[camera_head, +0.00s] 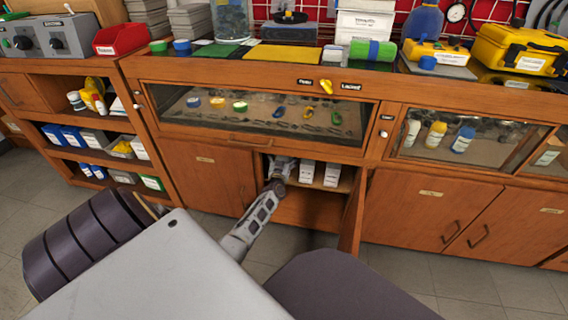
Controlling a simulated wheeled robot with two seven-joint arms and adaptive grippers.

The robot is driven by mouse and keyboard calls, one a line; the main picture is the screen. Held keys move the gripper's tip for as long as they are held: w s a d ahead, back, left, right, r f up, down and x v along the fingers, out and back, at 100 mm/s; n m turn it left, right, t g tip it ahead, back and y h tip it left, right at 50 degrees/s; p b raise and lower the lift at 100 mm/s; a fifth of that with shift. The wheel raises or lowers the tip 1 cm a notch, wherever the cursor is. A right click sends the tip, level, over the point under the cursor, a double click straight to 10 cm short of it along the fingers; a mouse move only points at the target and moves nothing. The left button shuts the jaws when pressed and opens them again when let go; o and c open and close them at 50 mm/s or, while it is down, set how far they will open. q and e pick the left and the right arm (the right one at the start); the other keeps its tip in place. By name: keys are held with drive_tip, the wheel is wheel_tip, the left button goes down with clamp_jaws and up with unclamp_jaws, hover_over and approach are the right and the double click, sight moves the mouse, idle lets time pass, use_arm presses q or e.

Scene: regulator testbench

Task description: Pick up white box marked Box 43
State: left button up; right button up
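Two white boxes stand side by side on the shelf inside the open lower cabinet, a left one (307,172) and a right one (332,175). Their small labels are too blurred to read, so I cannot tell which is Box 43. One gripper (280,165) of mine, seemingly the left, reaches into the cabinet's left part, just left of these boxes. Its fingers are small and partly hidden, so I cannot tell whether they are open or hold something. My other gripper is not in view.
An open door (352,213) stands out at the cabinet's right side. A closed door (208,178) is on its left. Above is a glass-fronted drawer (260,109). An open shelf unit (84,157) with bins stands left. The tiled floor (405,275) is clear at right.

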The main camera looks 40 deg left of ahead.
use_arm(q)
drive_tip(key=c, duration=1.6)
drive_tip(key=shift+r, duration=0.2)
